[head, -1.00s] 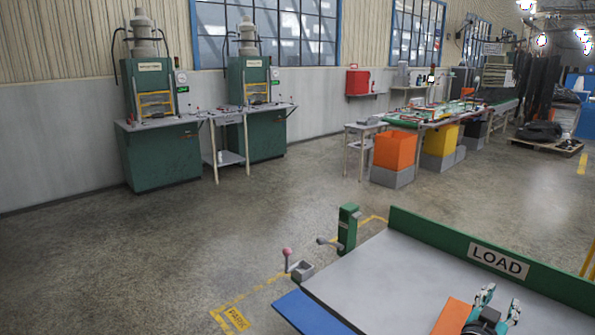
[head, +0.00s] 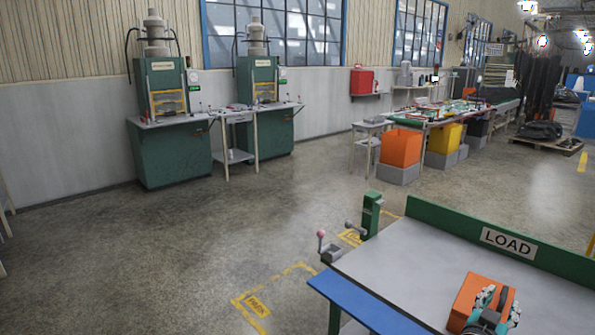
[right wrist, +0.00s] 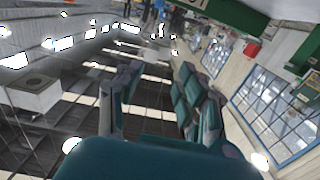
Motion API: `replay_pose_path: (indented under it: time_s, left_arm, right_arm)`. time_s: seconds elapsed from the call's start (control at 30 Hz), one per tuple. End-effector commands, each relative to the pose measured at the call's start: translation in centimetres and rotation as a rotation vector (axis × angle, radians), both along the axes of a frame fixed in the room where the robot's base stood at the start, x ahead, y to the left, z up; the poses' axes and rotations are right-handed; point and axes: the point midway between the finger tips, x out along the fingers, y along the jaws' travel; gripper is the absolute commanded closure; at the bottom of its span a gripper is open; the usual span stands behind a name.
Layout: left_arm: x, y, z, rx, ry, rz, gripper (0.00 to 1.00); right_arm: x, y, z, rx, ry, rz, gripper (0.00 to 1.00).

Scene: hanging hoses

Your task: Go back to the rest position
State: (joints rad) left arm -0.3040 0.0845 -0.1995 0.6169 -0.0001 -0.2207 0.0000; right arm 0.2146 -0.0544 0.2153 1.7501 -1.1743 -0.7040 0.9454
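My right gripper (head: 495,303) shows at the lower right of the head view, in front of the grey tabletop with the LOAD sign. In the right wrist view its two teal fingers (right wrist: 160,100) stand apart with nothing between them. My left gripper is in neither view now. The task names no object.
The grey table (head: 405,262) has a green back rail, a LOAD sign (head: 507,243) and an orange block-like thing (head: 468,293) partly hidden by my gripper. Two green presses (head: 170,160) stand along the wall. A crowded workbench stands farther right. Open floor lies between.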

Motion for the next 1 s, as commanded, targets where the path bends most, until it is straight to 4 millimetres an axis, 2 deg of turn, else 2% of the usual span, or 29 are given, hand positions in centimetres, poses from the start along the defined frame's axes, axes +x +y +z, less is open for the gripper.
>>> replay_pose_path:
  time_s: [0.23, 0.37, 0.57, 0.67, 0.8, 1.0]
  left_arm:
    - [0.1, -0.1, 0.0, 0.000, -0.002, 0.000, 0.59]
    - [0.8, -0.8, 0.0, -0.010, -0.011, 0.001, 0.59]
    - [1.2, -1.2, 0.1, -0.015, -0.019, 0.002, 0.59]
    - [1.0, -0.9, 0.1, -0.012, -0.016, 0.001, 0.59]
    - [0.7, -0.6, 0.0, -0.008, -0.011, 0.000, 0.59]
    - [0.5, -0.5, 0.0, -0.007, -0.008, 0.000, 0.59]
  right_arm:
    - [-2.6, 0.6, -2.8, 0.043, 0.096, 0.003, 0.63]
    - [-4.3, 1.4, -4.5, 0.075, 0.164, 0.016, 0.63]
    - [-8.2, 3.7, -8.5, 0.148, 0.340, 0.074, 0.63]
    - [-10.8, 5.7, -11.0, 0.195, 0.459, 0.131, 0.63]
    - [-15.5, 9.6, -14.4, 0.265, 0.666, 0.261, 0.63]
    - [-21.9, 15.2, -17.3, 0.337, 0.917, 0.471, 0.63]
